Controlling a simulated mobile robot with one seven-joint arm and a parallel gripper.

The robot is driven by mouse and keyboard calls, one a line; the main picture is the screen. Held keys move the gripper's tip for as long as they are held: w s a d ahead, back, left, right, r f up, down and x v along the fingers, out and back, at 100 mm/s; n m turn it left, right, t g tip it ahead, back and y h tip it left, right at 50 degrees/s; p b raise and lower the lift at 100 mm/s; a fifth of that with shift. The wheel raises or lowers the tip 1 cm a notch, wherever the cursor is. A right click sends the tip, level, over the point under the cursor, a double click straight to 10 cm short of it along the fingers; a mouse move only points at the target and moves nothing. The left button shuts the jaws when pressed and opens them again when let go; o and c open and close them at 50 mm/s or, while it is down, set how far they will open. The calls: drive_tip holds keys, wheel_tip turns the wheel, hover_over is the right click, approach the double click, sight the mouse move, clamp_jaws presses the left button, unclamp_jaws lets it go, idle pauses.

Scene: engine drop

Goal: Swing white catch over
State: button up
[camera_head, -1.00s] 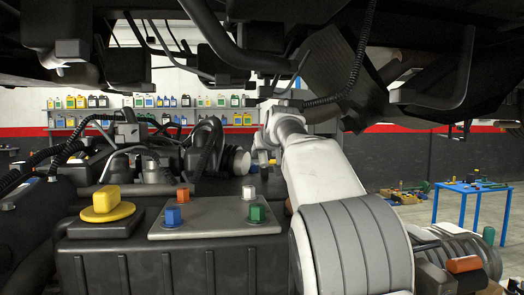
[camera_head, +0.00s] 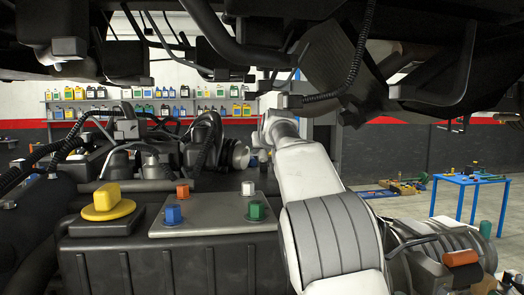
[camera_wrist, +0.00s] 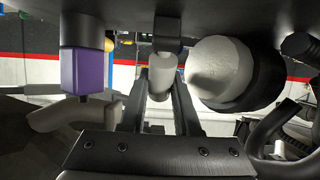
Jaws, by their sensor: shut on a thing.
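In the wrist view, the white catch (camera_wrist: 161,72) is a small pale upright cylinder between the two dark fingers of my gripper (camera_wrist: 160,88). The fingers are shut on it. Its top meets a dark block. A large white round end (camera_wrist: 218,69) with a black collar sits close on the right. A purple block (camera_wrist: 82,72) is on the left, apart from the fingers. In the head view, my pale arm reaches forward beside the engine. My fingers and the catch cannot be made out clearly there.
A dark engine box (camera_head: 175,262) fills the front, with a yellow knob (camera_head: 107,202) and coloured bolts on a grey plate (camera_head: 205,226). The dark vehicle underside hangs low above. A curved white pipe (camera_wrist: 68,114) lies left of my fingers. A blue table (camera_head: 468,181) stands far right.

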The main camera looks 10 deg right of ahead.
drive_tip(key=shift+w+g, duration=0.2)
drive_tip(key=shift+g, duration=0.2)
clamp_jaws()
drive_tip(key=shift+f+g, duration=0.1)
drive_tip(key=shift+g, duration=0.2)
drive_tip(key=o, duration=0.9)
unclamp_jaws()
drive_tip(key=shift+o, duration=0.2)
drive_tip(key=b+v, duration=0.4)
drive_tip(key=v, duration=1.3)
drive_tip(key=shift+s, duration=0.1)
